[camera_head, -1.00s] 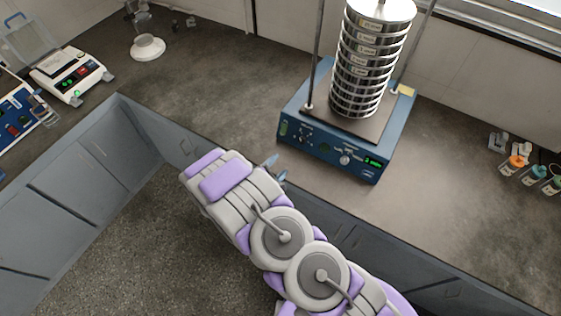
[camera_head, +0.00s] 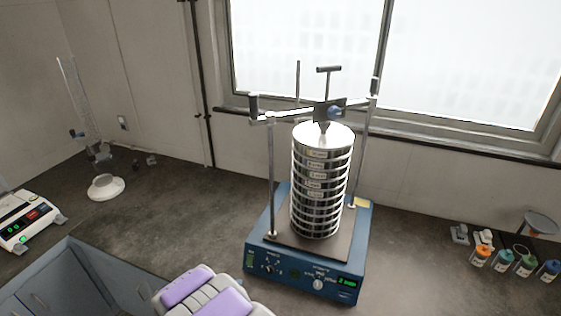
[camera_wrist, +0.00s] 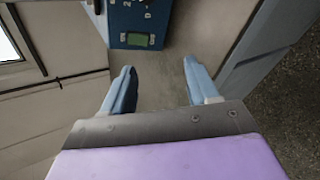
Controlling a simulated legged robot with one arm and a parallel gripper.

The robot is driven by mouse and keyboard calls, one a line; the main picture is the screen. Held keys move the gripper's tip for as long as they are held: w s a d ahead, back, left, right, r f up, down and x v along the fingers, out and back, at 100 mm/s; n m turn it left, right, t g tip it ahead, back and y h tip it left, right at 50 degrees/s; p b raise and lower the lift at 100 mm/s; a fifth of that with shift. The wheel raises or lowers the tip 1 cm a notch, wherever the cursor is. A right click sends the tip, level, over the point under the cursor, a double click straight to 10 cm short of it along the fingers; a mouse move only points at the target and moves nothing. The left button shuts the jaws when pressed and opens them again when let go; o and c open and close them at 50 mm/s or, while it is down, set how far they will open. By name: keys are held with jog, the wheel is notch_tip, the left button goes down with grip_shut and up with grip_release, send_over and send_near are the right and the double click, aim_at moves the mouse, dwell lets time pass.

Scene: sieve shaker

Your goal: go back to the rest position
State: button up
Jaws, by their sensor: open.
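My gripper (camera_wrist: 158,88) shows in the wrist view with its two blue fingers apart and nothing between them. Past the fingertips are the bare counter and the front corner of the blue sieve shaker. In the head view only a purple and grey part of my arm shows at the bottom edge; the fingers are out of that view. The sieve shaker (camera_head: 307,276) stands on the counter, and its display is lit green. A stack of round metal sieves (camera_head: 322,185) stands upright on it, under a clamp bar (camera_head: 290,114) between two rods.
A balance (camera_head: 28,222) is at the left on the counter (camera_head: 170,215), with a white-based stand (camera_head: 106,188) beyond it. Several small bottles (camera_head: 503,259) stand at the right. A window (camera_head: 330,45) is behind. Counter left of the shaker is clear.

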notch_tip(320, 180, up, 10)
jog(key=m+g+y+b, duration=0.2)
jog(key=m+g+y, duration=0.2)
jog(key=m+y, duration=0.15)
jog(key=s+d+r+m+g+b, duration=0.2)
jog(key=s+d+r+m+g, duration=0.15)
jog(key=s+d+r, duration=0.45)
jog(key=s+d+r+m+g+h+b, duration=0.1)
jog(key=s+d+r+m, duration=0.1)
jog(key=s+d, duration=0.4)
jog(key=s+d+r+m+g+h, duration=0.1)
jog(key=s+d+m, duration=0.3)
jog(key=s, duration=0.9)
jog(key=s+d+r+m+g+h+b, duration=0.1)
jog(key=s+d+r+m+g, duration=0.2)
jog(key=s+d, duration=0.7)
jog(key=shift+d+m+b, duration=0.25)
jog(key=shift+m+b, duration=0.05)
jog(key=shift+m, duration=0.2)
jog(key=shift+w+r, duration=0.1)
